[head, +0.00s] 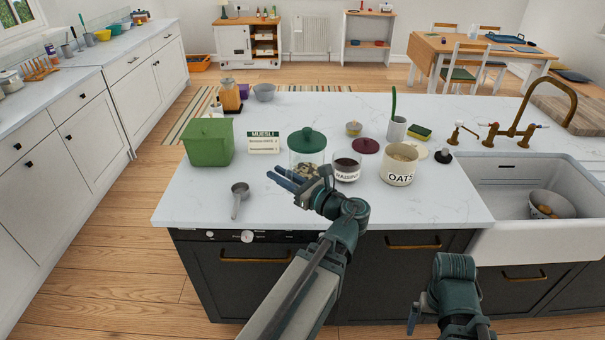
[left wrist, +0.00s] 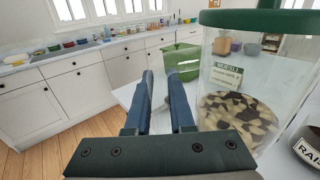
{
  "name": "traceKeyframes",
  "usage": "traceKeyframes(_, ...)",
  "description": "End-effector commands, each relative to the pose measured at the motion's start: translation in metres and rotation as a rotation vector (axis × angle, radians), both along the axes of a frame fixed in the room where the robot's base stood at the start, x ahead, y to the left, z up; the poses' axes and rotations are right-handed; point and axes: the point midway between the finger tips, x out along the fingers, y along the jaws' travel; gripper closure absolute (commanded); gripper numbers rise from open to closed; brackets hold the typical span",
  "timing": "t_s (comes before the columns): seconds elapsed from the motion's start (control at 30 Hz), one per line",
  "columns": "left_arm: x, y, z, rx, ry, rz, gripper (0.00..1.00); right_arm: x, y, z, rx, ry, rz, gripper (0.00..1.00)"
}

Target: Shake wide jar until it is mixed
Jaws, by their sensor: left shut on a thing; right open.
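The wide jar (head: 307,158) is clear glass with a green lid and stands upright on the island counter. In the left wrist view the jar (left wrist: 240,100) fills the right side, with pale and dark patches of contents at its bottom. My left gripper (head: 282,179) is in front of and left of the jar's base. In the left wrist view its blue fingers (left wrist: 165,95) are close together with a narrow gap. The jar shows beside them, and I cannot make out what they hold. My right gripper (head: 418,312) is open, low in front of the counter, apart from the jar.
A raisin jar (head: 346,171) and an oats jar (head: 399,166) stand right of the wide jar. A muesli card (head: 263,143), a green box (head: 208,142) and a measuring scoop (head: 239,194) are on the left. The sink (head: 540,196) is at right. The counter's front right is clear.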

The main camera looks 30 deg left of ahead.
Motion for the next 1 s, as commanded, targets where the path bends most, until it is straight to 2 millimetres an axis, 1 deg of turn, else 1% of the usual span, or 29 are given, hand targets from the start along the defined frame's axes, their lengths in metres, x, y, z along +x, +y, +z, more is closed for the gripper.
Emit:
traceKeyframes(0.03,0.000,0.000,0.017,0.002,-0.001,0.000,1.00,0.000,0.000,0.017,0.000,0.000,0.000,0.00)
traceKeyframes(0.1,0.000,0.000,0.022,0.002,-0.001,0.000,1.00,0.000,0.000,0.022,0.000,0.000,0.000,0.00)
traceKeyframes(0.17,0.000,0.000,0.022,0.001,-0.001,0.000,1.00,0.000,0.000,0.022,0.000,0.000,0.000,0.00)
traceKeyframes(0.27,0.000,0.000,0.018,0.001,-0.001,0.000,1.00,0.000,0.000,0.017,0.000,0.000,0.000,0.00)
traceKeyframes(0.37,0.000,0.000,0.010,0.001,-0.001,0.000,1.00,0.000,0.000,0.009,0.000,0.000,0.000,0.00)
traceKeyframes(0.53,0.000,0.000,-0.017,0.001,-0.001,0.000,1.00,0.000,0.000,-0.017,0.000,0.000,0.000,0.00)
traceKeyframes(0.63,0.000,0.000,-0.029,0.002,-0.001,0.000,1.00,0.000,0.000,-0.029,0.000,0.000,0.000,0.00)
traceKeyframes(1.0,0.000,0.000,-0.026,0.002,-0.001,0.000,1.00,0.000,0.000,-0.026,0.000,0.000,0.000,0.00)
